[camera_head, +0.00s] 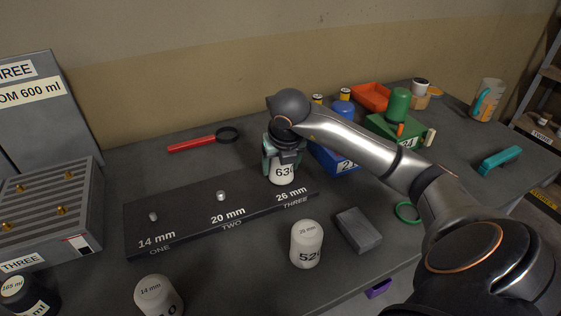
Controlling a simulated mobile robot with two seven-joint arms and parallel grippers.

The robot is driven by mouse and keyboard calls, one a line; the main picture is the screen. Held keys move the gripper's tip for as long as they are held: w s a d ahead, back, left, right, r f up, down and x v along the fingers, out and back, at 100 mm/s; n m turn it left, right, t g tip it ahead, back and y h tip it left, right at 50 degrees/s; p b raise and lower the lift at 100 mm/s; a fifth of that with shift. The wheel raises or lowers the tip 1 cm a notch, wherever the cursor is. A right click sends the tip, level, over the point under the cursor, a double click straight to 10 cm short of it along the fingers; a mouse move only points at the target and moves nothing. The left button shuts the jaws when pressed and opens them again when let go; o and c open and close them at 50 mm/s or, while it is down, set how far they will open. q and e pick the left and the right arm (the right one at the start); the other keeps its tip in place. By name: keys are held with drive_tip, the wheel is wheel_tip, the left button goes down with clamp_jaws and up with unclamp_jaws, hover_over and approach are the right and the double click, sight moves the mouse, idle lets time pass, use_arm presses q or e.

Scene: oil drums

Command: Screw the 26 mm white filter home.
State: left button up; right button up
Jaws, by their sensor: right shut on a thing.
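A dark mount plate (180,216) on the bench has stations labelled 14 mm ONE, 20 mm TWO and 26 mm THREE. A white filter marked 63, its last digit partly hidden, (283,174) stands upright at the 26 mm station. My right gripper (283,158) is shut on this filter from above. Whether the filter is seated is hidden. Bare studs show at the 14 mm (153,216) and 20 mm (221,196) stations. Two more white filters stand in front: one marked 20 mm and 520 (306,245), one marked 14 mm (158,297). My left gripper is not in view.
A red-handled strap wrench (203,142) lies behind the plate. A grey block (358,230) and green ring (407,212) lie to the right. Blue (335,160), green (395,130) and orange (371,96) bins stand behind my right arm. A grey rack (45,215) stands left.

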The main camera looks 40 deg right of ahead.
drive_tip(key=shift+r, duration=0.1)
drive_tip(key=shift+m, duration=0.4)
drive_tip(key=shift+r+m+h+p, duration=0.1)
drive_tip(key=shift+m+h+p, duration=0.2)
drive_tip(key=shift+m, duration=0.2)
drive_tip(key=m+g, duration=0.1)
drive_tip(key=m, duration=0.1)
drive_tip(key=shift+m+h+p, duration=0.3)
drive_tip(key=shift+h+p, duration=0.1)
drive_tip(key=shift+d+m+g, duration=0.1)
drive_tip(key=shift+m+g, duration=0.3)
drive_tip(key=shift+m, duration=0.8)
drive_tip(key=m+g+p, duration=0.1)
drive_tip(key=m+p, duration=0.1)
drive_tip(key=p, duration=0.1)
drive_tip(key=m+g+p, duration=0.1)
drive_tip(key=m+p, duration=0.2)
drive_tip(key=shift+s+r+h, duration=0.1)
drive_tip(key=shift+r+h, duration=0.1)
drive_tip(key=shift+h, duration=0.2)
drive_tip(key=shift+f+m, duration=0.15)
drive_tip(key=shift+m, duration=0.35)
drive_tip(key=shift+f+g, duration=0.2)
drive_tip(key=shift+g, duration=0.1)
